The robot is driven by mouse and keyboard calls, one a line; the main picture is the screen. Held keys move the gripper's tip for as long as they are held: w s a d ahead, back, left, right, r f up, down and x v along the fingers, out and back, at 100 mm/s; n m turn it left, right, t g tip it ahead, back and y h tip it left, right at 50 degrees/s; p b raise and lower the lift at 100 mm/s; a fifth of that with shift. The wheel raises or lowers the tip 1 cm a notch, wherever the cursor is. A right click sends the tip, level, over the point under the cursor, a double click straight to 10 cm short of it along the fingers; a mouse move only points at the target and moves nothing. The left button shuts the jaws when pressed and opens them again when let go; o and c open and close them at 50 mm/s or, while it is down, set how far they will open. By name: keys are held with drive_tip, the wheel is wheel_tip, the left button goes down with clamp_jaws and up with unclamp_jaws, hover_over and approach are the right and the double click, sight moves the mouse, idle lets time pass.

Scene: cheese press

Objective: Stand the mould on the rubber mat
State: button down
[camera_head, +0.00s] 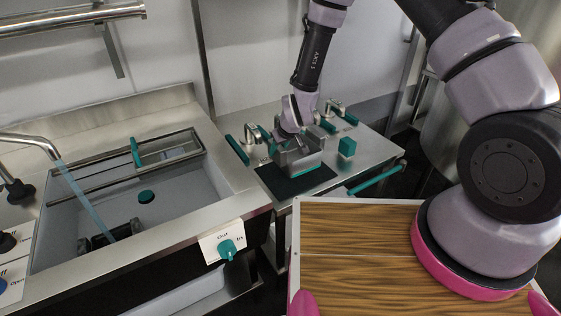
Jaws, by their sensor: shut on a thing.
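The mould (306,160) looks like a small grey box with a teal part along its lower side. It stands upright over the black rubber mat (272,183) on the steel bench at the back, right of the sink. Its base appears to be on the mat or just above it; I cannot tell whether they touch. My gripper (292,144) reaches down from above and is shut on the mould near its top. The fingertips are small and partly hidden by the wrist and the mould.
A sink (60,220) with a running tap fills the left. Teal-handled fittings (250,135) stand behind the mat, and a teal block (347,147) stands to its right. A teal bar (377,179) runs along the bench's right edge. A wood-grain board (350,270) is in front.

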sight(278, 159)
drive_tip(key=shift+f, duration=2.2)
drive_tip(key=c, duration=0.6)
unclamp_jaws()
drive_tip(key=shift+f, duration=0.1)
